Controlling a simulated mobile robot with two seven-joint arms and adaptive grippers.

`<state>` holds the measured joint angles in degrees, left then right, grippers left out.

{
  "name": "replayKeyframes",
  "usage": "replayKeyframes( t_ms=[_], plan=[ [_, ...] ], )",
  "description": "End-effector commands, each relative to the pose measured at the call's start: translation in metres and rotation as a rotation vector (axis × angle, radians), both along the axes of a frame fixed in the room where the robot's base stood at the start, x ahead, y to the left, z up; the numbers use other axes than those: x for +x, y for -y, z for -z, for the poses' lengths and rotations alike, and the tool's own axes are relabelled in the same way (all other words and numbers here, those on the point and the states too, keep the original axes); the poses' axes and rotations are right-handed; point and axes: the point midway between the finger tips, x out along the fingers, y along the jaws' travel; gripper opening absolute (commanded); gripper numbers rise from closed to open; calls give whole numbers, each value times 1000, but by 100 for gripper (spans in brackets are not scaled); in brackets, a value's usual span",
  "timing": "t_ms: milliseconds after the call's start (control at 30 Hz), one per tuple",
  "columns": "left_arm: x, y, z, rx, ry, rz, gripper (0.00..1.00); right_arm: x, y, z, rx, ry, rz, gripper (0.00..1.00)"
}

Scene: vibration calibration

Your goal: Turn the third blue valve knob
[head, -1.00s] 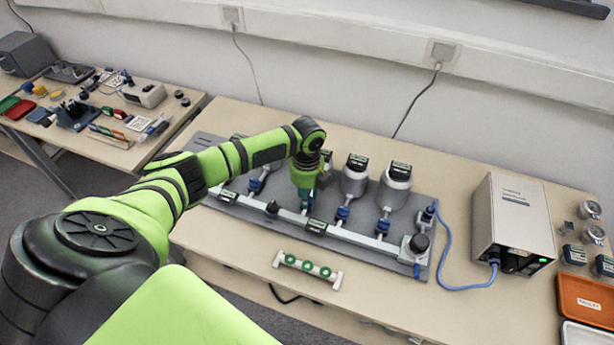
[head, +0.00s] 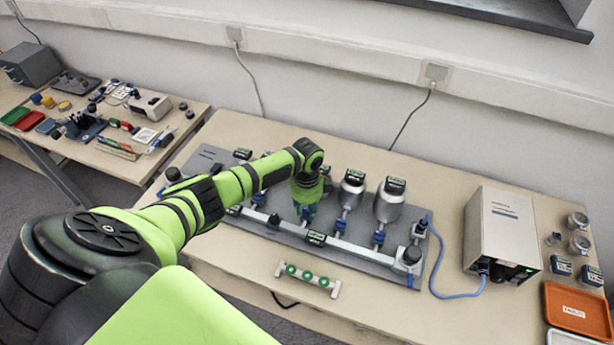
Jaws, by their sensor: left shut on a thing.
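A grey board (head: 325,259) on the table carries a row of vessels with dark labels, each above a blue valve knob along a pale pipe (head: 352,248). My left gripper (head: 306,211) points down at the middle of the row, shut on the third blue valve knob, which it largely hides. Two more blue knobs (head: 341,225) (head: 378,238) show to its right, under silver vessels (head: 351,190) (head: 389,204). My left arm covers much of the board's left part. My right gripper is not in view.
A white rack with green round parts (head: 307,279) lies in front of the board. A beige box (head: 502,232) with a blue cable (head: 456,292) stands to the right, near an orange tray (head: 578,309). A cluttered side table (head: 95,155) is at left.

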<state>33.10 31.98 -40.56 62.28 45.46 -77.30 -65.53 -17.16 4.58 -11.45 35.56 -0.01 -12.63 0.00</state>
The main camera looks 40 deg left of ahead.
Motion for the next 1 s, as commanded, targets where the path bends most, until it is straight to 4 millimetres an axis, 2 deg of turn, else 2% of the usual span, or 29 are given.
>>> replayKeyframes(
  t_ms=[33, 700, 733, 767, 1000],
  plan=[
    [5, -6, -5, 10, 13, -22, 0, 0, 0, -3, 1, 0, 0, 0],
    [2, -8, -2, 14, 6, -82, 0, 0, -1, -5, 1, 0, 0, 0],
    [2, -8, -2, 14, 6, -81, 42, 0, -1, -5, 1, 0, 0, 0],
    [2, -8, -2, 14, 5, -81, 54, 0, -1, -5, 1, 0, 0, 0],
    [0, -5, -1, 9, 2, -76, 54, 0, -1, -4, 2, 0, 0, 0]
  ],
)
